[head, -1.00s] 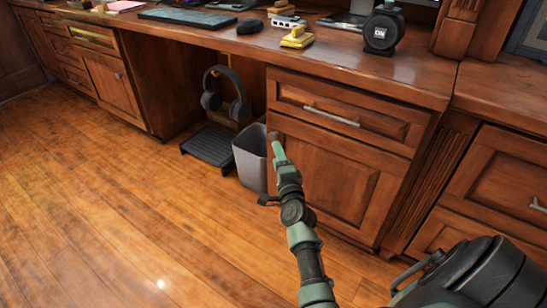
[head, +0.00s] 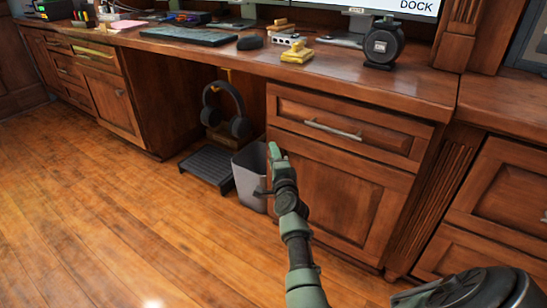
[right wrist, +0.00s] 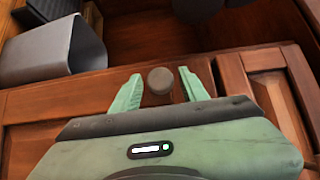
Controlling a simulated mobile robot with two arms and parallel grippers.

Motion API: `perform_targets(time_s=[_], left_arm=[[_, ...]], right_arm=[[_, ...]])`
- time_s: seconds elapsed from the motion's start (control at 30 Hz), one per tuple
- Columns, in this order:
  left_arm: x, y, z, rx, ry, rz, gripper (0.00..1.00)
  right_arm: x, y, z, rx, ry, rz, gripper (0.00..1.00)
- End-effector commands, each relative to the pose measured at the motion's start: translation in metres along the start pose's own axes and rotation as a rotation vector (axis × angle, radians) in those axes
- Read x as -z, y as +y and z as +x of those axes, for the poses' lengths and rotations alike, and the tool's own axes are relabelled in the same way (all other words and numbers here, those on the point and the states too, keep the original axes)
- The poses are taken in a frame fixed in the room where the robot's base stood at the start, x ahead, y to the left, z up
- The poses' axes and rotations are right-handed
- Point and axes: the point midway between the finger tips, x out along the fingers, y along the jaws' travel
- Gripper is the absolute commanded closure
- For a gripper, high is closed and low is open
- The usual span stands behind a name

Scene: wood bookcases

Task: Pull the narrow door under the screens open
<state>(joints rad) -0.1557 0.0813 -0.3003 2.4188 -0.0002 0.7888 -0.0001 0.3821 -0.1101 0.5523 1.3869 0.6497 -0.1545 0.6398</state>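The narrow wooden door (head: 345,205) is below the drawer under the screen (head: 405,5), and looks shut in the head view. Its round knob (right wrist: 160,80) shows in the right wrist view. In the head view my right gripper (head: 275,152) is at the door's upper left corner and hides the knob. In the right wrist view my right gripper (right wrist: 161,90) is open, with one finger on each side of the knob. Neither finger visibly touches it. My left gripper is not in view.
A grey bin (head: 250,178) stands close to the left of the door; it also shows in the right wrist view (right wrist: 55,50). A black footrest (head: 207,165) and headphones (head: 228,110) are in the knee space. The drawer (head: 345,125) has a bar handle. Wooden floor at left is clear.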

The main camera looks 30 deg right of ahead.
Motion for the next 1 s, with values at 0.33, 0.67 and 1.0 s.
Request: perform_targets(time_s=[0.33, 0.67, 1.0], left_arm=[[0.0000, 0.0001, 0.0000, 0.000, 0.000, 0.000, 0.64], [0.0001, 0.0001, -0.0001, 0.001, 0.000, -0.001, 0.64], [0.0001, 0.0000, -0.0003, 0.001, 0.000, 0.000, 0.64]], right_arm=[[0.0000, 0.0004, -0.0003, 0.000, 0.000, -0.001, 1.00], [0.0000, 0.0009, -0.0005, -0.001, 0.000, -0.001, 1.00], [0.0000, 0.0013, -0.0006, -0.002, 0.000, -0.001, 1.00]])
